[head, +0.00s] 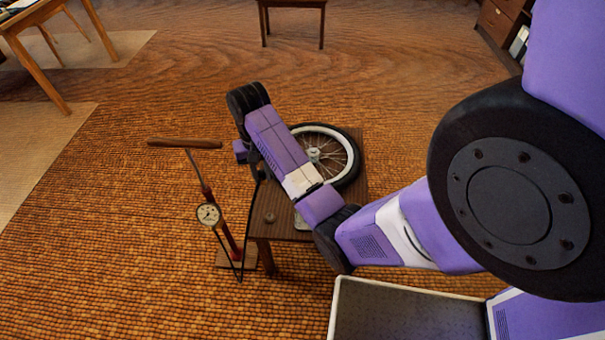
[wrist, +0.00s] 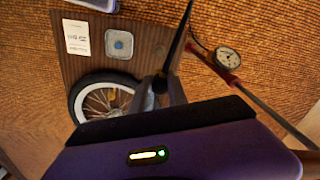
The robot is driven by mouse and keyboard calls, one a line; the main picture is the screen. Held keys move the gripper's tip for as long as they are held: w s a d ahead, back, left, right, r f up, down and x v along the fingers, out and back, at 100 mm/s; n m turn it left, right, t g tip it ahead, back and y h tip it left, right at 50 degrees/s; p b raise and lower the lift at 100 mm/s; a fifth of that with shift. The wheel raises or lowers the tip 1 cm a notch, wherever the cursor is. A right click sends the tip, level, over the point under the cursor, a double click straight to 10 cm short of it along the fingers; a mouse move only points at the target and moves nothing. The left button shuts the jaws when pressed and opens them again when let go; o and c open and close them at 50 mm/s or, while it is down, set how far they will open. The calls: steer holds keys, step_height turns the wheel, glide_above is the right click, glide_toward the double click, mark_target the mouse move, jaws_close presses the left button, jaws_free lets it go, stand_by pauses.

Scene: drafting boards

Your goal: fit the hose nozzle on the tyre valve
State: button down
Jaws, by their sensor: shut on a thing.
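The wheel with a black tyre and pale rim (head: 352,150) lies flat on a small wooden table (head: 264,205). It is partly hidden by my arm in the head view and also shows in the wrist view (wrist: 73,101). I cannot make out the tyre valve. My gripper (wrist: 160,82) is shut on the dark hose nozzle (wrist: 160,85), beside the wheel in the wrist view. The black hose (wrist: 180,38) runs up from it. The floor pump (head: 207,195) stands upright left of the table, with a wooden handle and a white gauge (head: 208,214).
A pale card (wrist: 77,37) and a square grey-blue tin (wrist: 119,44) lie on the table. A small round brown thing (head: 269,217) sits near its front left corner. The pump's gauge and shaft stand close to the hose.

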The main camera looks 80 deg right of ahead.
steer(key=shift+r, duration=0.1)
stand_by(0.3)
steer(key=r+p, duration=0.1)
steer(key=p, duration=0.1)
steer(key=shift+r+p, duration=0.4)
steer(key=s+d+p, duration=0.1)
steer(key=s+d, duration=0.5)
steer(key=d, duration=0.3)
steer(key=s+d+p, duration=0.1)
steer(key=s+d, duration=0.4)
steer(key=d, duration=0.4)
steer(key=shift+s+p, duration=0.3)
steer(key=shift+s, duration=0.05)
stand_by(1.2)
steer(key=shift+f, duration=0.2)
steer(key=shift+f+b, duration=4)
steer(key=shift+f, duration=2.9)
steer(key=shift+f+b, duration=0.55)
steer(key=shift+f, duration=0.6)
